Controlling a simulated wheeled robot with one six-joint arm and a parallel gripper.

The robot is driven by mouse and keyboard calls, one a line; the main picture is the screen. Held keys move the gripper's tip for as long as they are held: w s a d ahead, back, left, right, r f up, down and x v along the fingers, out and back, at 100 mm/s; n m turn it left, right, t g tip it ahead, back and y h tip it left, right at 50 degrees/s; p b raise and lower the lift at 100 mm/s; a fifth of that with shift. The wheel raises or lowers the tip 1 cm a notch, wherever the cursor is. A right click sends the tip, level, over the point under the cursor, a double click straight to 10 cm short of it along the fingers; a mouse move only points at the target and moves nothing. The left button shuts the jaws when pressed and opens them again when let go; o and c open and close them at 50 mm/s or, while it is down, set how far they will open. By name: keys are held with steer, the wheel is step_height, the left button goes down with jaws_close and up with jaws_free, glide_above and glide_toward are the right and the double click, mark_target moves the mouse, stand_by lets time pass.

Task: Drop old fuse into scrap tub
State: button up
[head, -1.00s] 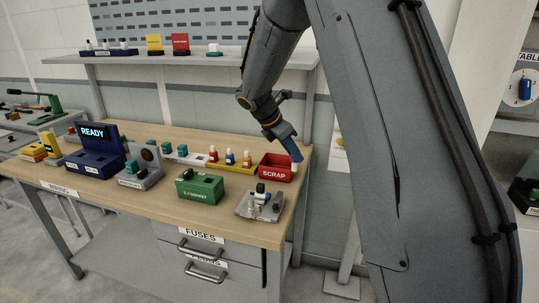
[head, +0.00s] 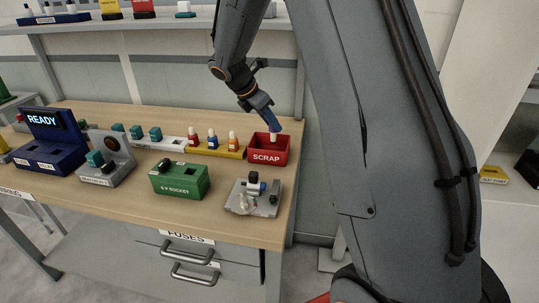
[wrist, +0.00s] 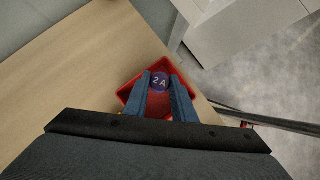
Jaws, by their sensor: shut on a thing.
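The old fuse (head: 274,138) shows as a pale stub below my gripper's fingertips in the head view. In the wrist view its round purple end marked "2A" (wrist: 160,82) sits between the two blue fingers. My gripper (head: 270,124) is shut on it and points down over the scrap tub. The scrap tub (head: 280,158) is a red open box labelled SCRAP at the right end of the bench. Its red rim (wrist: 128,93) surrounds the fingertips in the wrist view. I cannot tell how far the fuse's lower end is above the tub floor.
A yellow rack (head: 232,153) with red, blue and orange-topped fuses stands just left of the tub. A green socket box (head: 190,184) and a grey fixture (head: 240,205) stand in front. A shelf (head: 160,25) runs above the back.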

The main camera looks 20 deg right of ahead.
steer(key=shift+f+b, duration=0.7)
steer(key=shift+f, duration=0.45)
steer(key=o, duration=1.1)
steer(key=shift+o, duration=0.2)
steer(key=b+v, duration=0.1)
steer(key=v, duration=0.7)
steer(key=shift+s+d, duration=0.1)
